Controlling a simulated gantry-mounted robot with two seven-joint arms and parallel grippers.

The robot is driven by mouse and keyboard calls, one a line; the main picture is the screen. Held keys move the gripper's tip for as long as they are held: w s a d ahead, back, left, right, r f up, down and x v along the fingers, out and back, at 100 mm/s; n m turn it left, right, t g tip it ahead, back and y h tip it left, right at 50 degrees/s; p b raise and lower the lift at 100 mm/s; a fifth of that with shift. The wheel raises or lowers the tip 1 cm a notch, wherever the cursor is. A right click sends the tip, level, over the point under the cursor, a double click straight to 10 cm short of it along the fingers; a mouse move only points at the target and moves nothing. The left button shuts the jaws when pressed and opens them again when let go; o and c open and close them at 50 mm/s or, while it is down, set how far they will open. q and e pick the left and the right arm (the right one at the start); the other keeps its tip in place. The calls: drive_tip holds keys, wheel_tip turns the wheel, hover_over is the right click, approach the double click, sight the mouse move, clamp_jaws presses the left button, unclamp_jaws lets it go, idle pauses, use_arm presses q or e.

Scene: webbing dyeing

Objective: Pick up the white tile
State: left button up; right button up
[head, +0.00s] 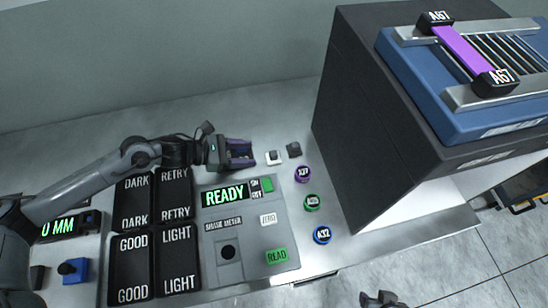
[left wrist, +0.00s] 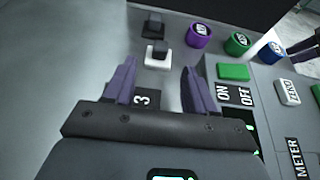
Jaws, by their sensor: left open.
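The white tile (head: 273,157) lies on the pale bench to the right of my left gripper in the head view. In the left wrist view the white tile (left wrist: 156,60) has a dark knob on top and sits just beyond the fingertips. My left gripper (head: 243,153) has purple fingers. In the left wrist view it (left wrist: 158,72) is open and empty, its fingers spread either side of the line to the tile. A small grey part, probably my right gripper (head: 380,299), shows at the bottom edge of the head view; its jaws are unclear.
A black tile (head: 294,149) lies close beside the white one. Purple (head: 303,174), green (head: 312,202) and blue (head: 322,234) round pieces stand nearby. The shade meter (head: 240,262) and black trays (head: 131,269) are in front. A tall dark cabinet (head: 365,110) stands at right.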

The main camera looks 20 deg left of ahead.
sight(272, 153)
use_arm(q)
drive_tip(key=shift+x, duration=4.15)
drive_tip(key=shift+r, duration=0.1)
clamp_jaws()
drive_tip(key=shift+r, duration=0.15)
